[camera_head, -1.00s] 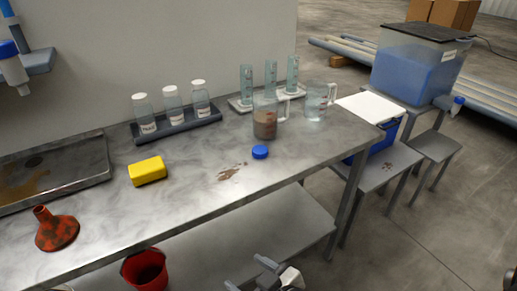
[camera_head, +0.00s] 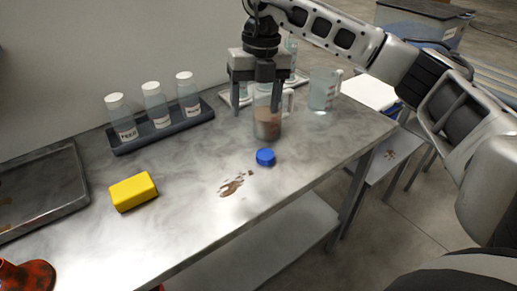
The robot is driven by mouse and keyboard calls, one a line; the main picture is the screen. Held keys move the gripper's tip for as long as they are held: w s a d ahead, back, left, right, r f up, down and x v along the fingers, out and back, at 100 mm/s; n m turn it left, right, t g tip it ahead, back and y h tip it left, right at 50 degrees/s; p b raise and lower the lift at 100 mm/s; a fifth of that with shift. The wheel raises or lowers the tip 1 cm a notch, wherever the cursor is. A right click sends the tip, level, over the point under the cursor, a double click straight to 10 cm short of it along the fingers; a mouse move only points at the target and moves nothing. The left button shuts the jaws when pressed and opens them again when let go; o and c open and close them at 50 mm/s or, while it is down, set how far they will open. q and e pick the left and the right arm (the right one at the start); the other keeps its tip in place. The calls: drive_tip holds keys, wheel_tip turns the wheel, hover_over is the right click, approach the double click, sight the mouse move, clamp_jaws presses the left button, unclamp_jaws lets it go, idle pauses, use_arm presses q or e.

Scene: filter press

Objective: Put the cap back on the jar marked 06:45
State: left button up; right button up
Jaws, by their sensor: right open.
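A blue cap (camera_head: 265,157) lies on the metal bench, in front of a clear jug (camera_head: 267,125) with brown sludge in it. Three white-capped jars stand in a dark rack: left (camera_head: 121,118), middle (camera_head: 156,104) and right (camera_head: 188,93). Their labels are too small to read surely, and I cannot make out 06:45 on any. My right gripper (camera_head: 257,108) is open, pointing down, its fingers on either side of the upper part of the jug in the picture. I cannot tell whether it touches the jug. My left gripper is out of view.
A yellow sponge (camera_head: 134,191) and a brown smear (camera_head: 232,185) are on the bench. A metal tray (camera_head: 70,205) and an orange funnel (camera_head: 28,276) are at left. A second clear jug (camera_head: 322,90) stands behind right. Cylinders at the back are partly hidden by my arm.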

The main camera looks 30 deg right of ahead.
drive_tip(key=d+r, duration=0.1)
drive_tip(key=d+r+h, duration=0.1)
drive_tip(key=d, duration=0.1)
drive_tip(key=shift+w+d+m, duration=0.1)
drive_tip(key=shift+w+m, duration=0.05)
drive_tip(key=shift+m, duration=0.25)
hover_over(265, 153)
drive_tip(key=f, duration=1)
drive_tip(key=shift+w+d+f+p, duration=0.1)
drive_tip(key=shift+d+f+p, duration=0.1)
drive_tip(key=shift+f+p, duration=0.15)
wheel_tip(265, 153, down, 5)
drive_tip(key=shift+a+f+p, duration=0.15)
drive_tip(key=shift+p, duration=0.25)
